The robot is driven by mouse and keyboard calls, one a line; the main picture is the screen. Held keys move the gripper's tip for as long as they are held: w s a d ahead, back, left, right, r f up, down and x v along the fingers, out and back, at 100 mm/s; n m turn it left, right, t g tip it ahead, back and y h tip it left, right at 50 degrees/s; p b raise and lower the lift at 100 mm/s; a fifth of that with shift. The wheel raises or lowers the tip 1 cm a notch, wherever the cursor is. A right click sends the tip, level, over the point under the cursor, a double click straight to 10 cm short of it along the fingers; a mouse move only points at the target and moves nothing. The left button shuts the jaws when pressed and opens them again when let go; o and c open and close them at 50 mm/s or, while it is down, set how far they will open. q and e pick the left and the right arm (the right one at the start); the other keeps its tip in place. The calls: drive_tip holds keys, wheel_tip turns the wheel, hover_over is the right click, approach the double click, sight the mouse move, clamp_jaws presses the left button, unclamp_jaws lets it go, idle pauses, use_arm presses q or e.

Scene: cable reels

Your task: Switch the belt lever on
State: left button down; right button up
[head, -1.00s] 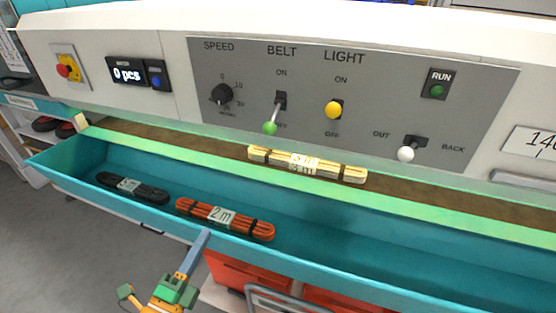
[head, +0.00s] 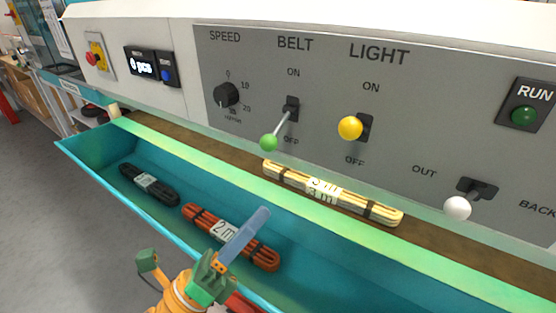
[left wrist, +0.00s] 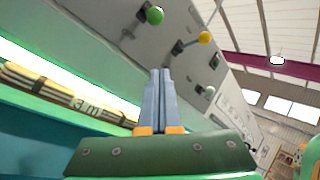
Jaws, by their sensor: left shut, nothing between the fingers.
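The belt lever, with a green ball (head: 268,143), sits on the grey panel under the BELT label. It points down toward OFF. The green ball also shows at the top of the left wrist view (left wrist: 155,15). My left gripper (head: 262,213) is shut and empty, with its blue-grey fingers over the teal trough, below and in front of the lever, apart from it. Its closed fingers stand in the middle of the left wrist view (left wrist: 160,75). My right gripper is not in view.
The yellow-ball light lever (head: 350,128) is right of the belt lever, and a white-ball lever (head: 457,208) is further right. A cream cable bundle (head: 290,180) lies on the brown belt (head: 170,138). Orange (head: 205,218) and black (head: 160,190) bundles lie in the trough (head: 85,152).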

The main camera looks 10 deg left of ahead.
sight(279, 128)
use_arm(q)
drive_tip(key=w+d+r+p, duration=0.1)
drive_tip(key=w+r+p, duration=0.4)
drive_tip(key=w+r, duration=0.1)
drive_tip(key=shift+w+d+r, duration=0.15)
drive_tip(key=shift+d+r, duration=0.15)
drive_tip(key=shift+r, duration=0.05)
